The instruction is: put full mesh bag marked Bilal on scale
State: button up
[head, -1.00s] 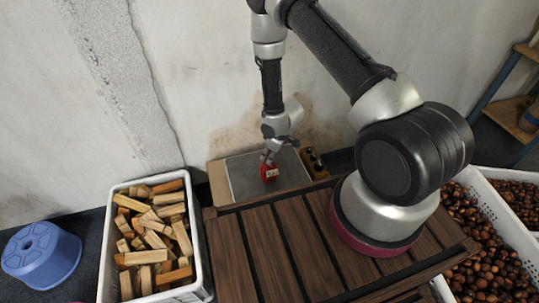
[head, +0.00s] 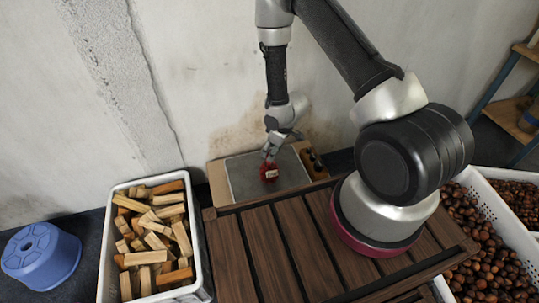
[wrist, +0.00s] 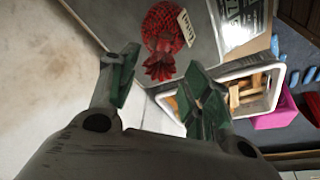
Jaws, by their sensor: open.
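A full red mesh bag (head: 269,173) rests on the grey plate of the scale (head: 243,182) by the wall. In the wrist view the bag (wrist: 163,28) lies on the plate with its gathered red end toward my gripper. A pale tag (wrist: 187,27) with dark writing is on its side; I cannot read the name surely. My gripper (wrist: 161,72) is open, its green-padded fingers apart with nothing between them. In the head view my gripper (head: 270,153) is just above and behind the bag, close to its top.
A white crate of wood pieces (head: 108,245) stands at left, with a blue stool (head: 41,256) beyond it. A slatted wooden table (head: 258,250) is in front of the scale. White crates of chestnuts (head: 500,209) are at right. A small wooden box (head: 314,163) adjoins the scale.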

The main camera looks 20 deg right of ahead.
jog(key=s+d+r+m+t+h, duration=0.1)
jog(key=d+r, duration=0.3)
jog(key=r, duration=0.7)
jog(key=d+r+m+h, duration=0.1)
jog(key=d+r+m, duration=0.15)
jog(key=r, duration=0.85)
jog(key=s+d+r+t+h, duration=0.1)
jog(key=d+r, duration=0.3)
jog(key=r, duration=0.6)
jog(key=s+d+r+m, duration=0.3)
jog(key=s+r, duration=0.6)
jog(key=r, duration=0.3)
jog(key=s+r+m, duration=0.1)
jog(key=s+r, duration=0.2)
jog(key=s, duration=0.4)
jog(key=s+r+m, duration=0.1)
jog(key=s+r, duration=0.2)
jog(key=s, duration=0.4)
jog(key=shift+s+y, duration=0.15)
jog(key=shift+y, duration=0.15)
jog(key=shift+d+r+m, duration=0.1)
jog(key=shift+m, duration=0.15)
